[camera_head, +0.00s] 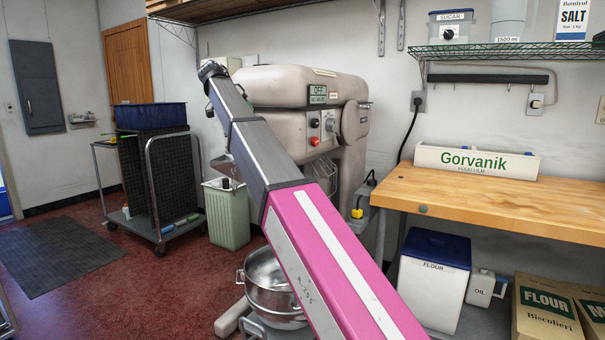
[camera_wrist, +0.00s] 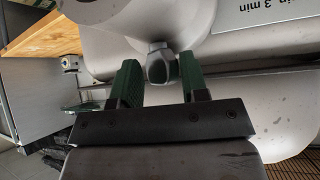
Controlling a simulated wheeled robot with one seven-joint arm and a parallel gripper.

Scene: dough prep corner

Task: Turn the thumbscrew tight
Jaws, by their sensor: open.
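The thumbscrew (camera_wrist: 161,65) is a small grey metal knob on the mixer's pale metal body, in the upper middle of the wrist view. My gripper (camera_wrist: 158,73) is open, with one green finger on each side of the knob. I cannot tell whether either finger touches it. In the head view the large beige mixer (camera_head: 285,86) stands behind my arm, and its small display reads OFF. My gripper and the thumbscrew cannot be made out there.
A steel bowl (camera_head: 272,282) is low under the mixer. A wooden worktop (camera_head: 500,205) is at the right, with a Gorvanik box (camera_head: 476,161) on it. A green bin (camera_head: 227,214) and a rack trolley (camera_head: 172,187) stand left.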

